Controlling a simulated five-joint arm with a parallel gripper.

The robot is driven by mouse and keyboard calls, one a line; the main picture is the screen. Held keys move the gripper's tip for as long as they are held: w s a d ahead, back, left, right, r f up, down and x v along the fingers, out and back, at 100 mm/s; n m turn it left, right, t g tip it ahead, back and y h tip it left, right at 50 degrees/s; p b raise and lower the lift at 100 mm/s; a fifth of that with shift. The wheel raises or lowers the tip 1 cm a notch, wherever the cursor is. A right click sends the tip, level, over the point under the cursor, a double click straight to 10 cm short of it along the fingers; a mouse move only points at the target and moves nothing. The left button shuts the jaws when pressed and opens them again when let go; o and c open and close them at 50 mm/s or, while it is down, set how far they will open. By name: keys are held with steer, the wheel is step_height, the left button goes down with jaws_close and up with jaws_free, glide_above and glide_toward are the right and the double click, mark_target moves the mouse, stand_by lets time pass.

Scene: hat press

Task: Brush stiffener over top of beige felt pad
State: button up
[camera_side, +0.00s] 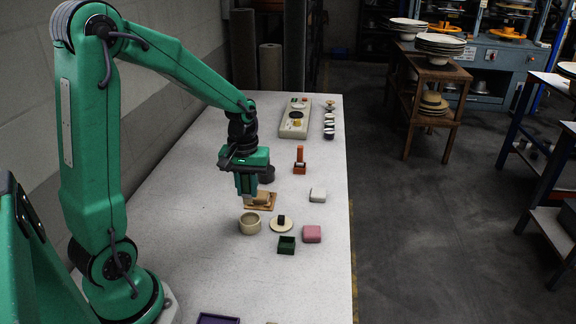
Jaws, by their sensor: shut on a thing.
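My gripper (246,192) hangs pointing down over the table, just left of and above a tan piece. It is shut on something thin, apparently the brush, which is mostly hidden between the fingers. The beige felt pad (263,198) appears to be the tan piece lying on a small brown board (271,206). Its left part is close behind my fingertips, and I cannot tell whether anything touches it. A cream round pot (250,226) stands just in front of the board.
A dark cup (268,176) stands behind my gripper. A pale disc (276,228) with a dark block, a green box (287,247), a pink block (312,233), a white block (318,195) and an orange stand (300,160) lie around. The front table is mostly clear.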

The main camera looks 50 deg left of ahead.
mark_target(248, 202)
steer(key=shift+f, duration=2.85)
steer(key=shift+f, duration=0.65)
stand_by(0.8)
steer(key=shift+r, duration=0.1)
steer(key=shift+r, duration=3.45)
steer(key=shift+w, duration=0.1)
steer(key=w+d+r+m, duration=0.6)
steer(key=d+r+m, duration=0.2)
steer(key=d+m, duration=0.1)
steer(key=shift+w+d, duration=0.15)
steer(key=shift+d, duration=0.55)
